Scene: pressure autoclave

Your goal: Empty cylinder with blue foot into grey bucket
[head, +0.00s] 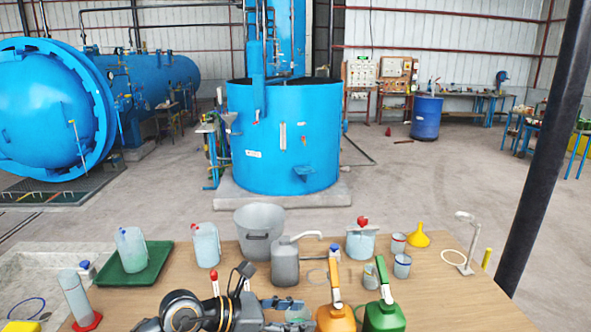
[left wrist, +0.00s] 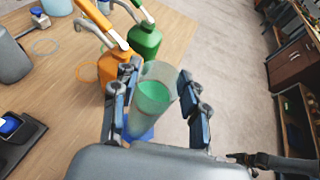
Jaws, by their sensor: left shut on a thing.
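My left gripper (head: 290,303) is at the front edge of the table in the head view. In the left wrist view its fingers (left wrist: 158,74) stand on both sides of a clear cylinder (left wrist: 152,96) and are shut on it. Green liquid shows inside the cylinder, and its blue foot (left wrist: 140,134) shows below the fingers. The cylinder is tilted in that picture. The grey bucket (head: 259,246) stands at the back of the table, beyond my left gripper and apart from it. A dark shape (left wrist: 243,160) at the lower right may be my right gripper; its fingers are unclear.
A grey jug (head: 285,265) stands just in front of the bucket. An orange bottle (head: 336,318) and a green bottle (head: 384,316) stand right of my gripper. A green tray (head: 156,270) with a container and a red-footed cylinder (head: 75,296) are left.

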